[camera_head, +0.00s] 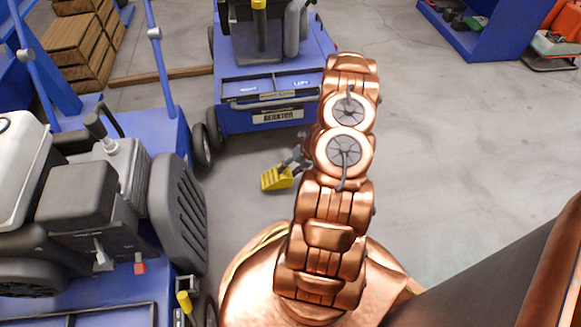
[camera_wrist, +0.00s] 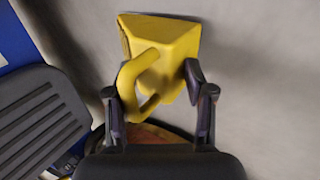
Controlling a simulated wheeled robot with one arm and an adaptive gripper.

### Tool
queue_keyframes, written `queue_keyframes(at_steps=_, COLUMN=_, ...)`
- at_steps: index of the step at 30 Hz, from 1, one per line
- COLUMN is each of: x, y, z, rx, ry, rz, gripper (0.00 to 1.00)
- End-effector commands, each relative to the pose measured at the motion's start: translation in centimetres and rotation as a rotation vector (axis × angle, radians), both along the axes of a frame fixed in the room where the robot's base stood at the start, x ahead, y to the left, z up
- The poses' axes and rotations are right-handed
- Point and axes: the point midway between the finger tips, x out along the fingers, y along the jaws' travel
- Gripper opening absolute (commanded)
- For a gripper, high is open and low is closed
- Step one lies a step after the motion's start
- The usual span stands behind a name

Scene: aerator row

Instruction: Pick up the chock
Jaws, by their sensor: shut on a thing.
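The yellow chock (camera_head: 277,178) shows in the head view beside my gripper (camera_head: 296,160), partly hidden by it, on or close to the grey floor. I cannot tell whether it touches the floor. In the wrist view the chock (camera_wrist: 172,40) is a wedge with a looped handle on its near left side. My gripper (camera_wrist: 152,90) is shut on it, with the handle between its two dark fingers. The right finger lies against the chock's right side and the left finger is by the handle's outer edge.
A blue aerator machine (camera_head: 265,100) with black wheels stands just behind the chock. Another blue machine with a grey ribbed guard (camera_head: 180,212) stands close on the left. Wooden crates (camera_head: 82,45) are at the back left. Open floor (camera_head: 465,150) lies to the right.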

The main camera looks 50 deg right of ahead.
Motion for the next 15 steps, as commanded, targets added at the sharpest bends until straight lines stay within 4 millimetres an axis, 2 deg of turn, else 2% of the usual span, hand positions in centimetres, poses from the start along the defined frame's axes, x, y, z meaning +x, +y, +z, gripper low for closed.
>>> queue_keyframes(at_steps=3, x=-0.7, y=2.2, z=0.5, rx=0.009, ry=0.001, rz=-0.001, gripper=0.0)
queue_keyframes(at_steps=15, x=-2.8, y=7.5, z=1.0, rx=0.005, ry=-0.001, rz=-0.002, gripper=0.0)
